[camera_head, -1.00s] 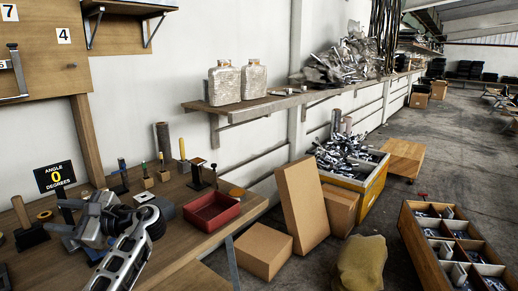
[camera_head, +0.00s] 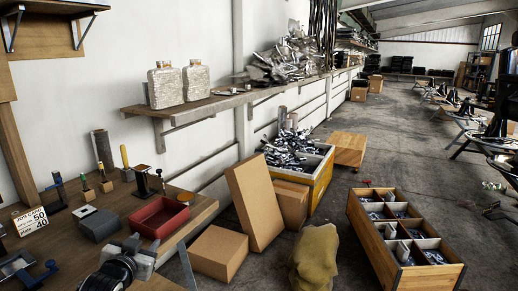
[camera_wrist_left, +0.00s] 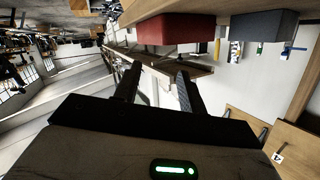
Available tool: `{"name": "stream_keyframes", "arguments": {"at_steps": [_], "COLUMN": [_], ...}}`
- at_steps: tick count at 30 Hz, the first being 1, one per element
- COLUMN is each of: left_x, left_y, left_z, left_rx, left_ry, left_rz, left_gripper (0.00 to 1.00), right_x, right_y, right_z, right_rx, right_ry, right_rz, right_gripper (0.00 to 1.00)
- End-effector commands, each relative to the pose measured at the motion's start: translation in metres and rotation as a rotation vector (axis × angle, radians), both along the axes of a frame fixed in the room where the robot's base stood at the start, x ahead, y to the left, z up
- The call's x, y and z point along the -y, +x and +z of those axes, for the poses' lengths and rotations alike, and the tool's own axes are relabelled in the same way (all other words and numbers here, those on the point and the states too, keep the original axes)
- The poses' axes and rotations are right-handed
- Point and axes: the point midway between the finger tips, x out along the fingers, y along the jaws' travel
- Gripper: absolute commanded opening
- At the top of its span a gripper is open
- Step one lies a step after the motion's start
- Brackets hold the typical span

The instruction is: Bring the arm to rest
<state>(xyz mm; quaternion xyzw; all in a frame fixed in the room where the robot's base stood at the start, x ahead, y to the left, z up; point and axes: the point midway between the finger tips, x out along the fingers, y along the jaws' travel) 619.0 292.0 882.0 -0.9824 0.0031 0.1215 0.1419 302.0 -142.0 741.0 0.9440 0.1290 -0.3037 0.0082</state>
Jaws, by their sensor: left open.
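My left gripper (camera_head: 130,247) shows at the bottom left of the head view, low in the picture in front of the workbench (camera_head: 190,224). The rest of my left arm is mostly cut off by the bottom edge. In the left wrist view its two dark fingers (camera_wrist_left: 157,88) stand apart with nothing between them. That view is upside down, with the red tray (camera_wrist_left: 166,30) and a dark grey block (camera_wrist_left: 263,24) at the top, beyond the fingers. My right gripper is not in view.
The red tray (camera_head: 160,217) lies near the bench edge, beside the grey block (camera_head: 98,225). Cardboard boxes (camera_head: 254,205) and a divided wooden crate (camera_head: 362,237) stand on the floor. Open concrete floor (camera_head: 400,145) lies beyond.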

Motion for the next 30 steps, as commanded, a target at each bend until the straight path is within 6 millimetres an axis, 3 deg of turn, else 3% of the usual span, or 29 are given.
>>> {"name": "stream_keyframes", "arguments": {"at_steps": [1, 5, 9, 12, 16, 21, 30], "left_x": [0.014, 0.050, 0.093, 0.118, 0.139, 0.149, 0.150], "left_y": [-0.020, -0.078, -0.164, -0.224, -0.282, -0.315, -0.318], "left_z": [-0.023, -0.074, -0.120, -0.137, -0.143, -0.142, -0.142], "left_rx": [-0.035, -0.120, -0.227, -0.299, -0.367, -0.408, -0.411], "left_ry": [-0.012, -0.051, -0.122, -0.181, -0.244, -0.282, -0.286], "left_rz": [-0.022, -0.076, -0.130, -0.153, -0.164, -0.164, -0.165], "left_gripper": [0.41, 0.41, 0.41, 0.41, 0.41, 0.41, 0.41], "right_x": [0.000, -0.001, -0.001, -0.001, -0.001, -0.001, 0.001], "right_y": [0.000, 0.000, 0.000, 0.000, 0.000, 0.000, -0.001], "right_z": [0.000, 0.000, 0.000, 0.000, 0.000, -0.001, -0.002], "right_rx": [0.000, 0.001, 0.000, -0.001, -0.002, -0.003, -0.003], "right_ry": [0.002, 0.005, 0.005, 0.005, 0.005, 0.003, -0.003], "right_rz": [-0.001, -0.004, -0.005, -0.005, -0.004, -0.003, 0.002], "right_gripper": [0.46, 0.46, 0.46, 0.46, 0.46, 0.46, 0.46]}}
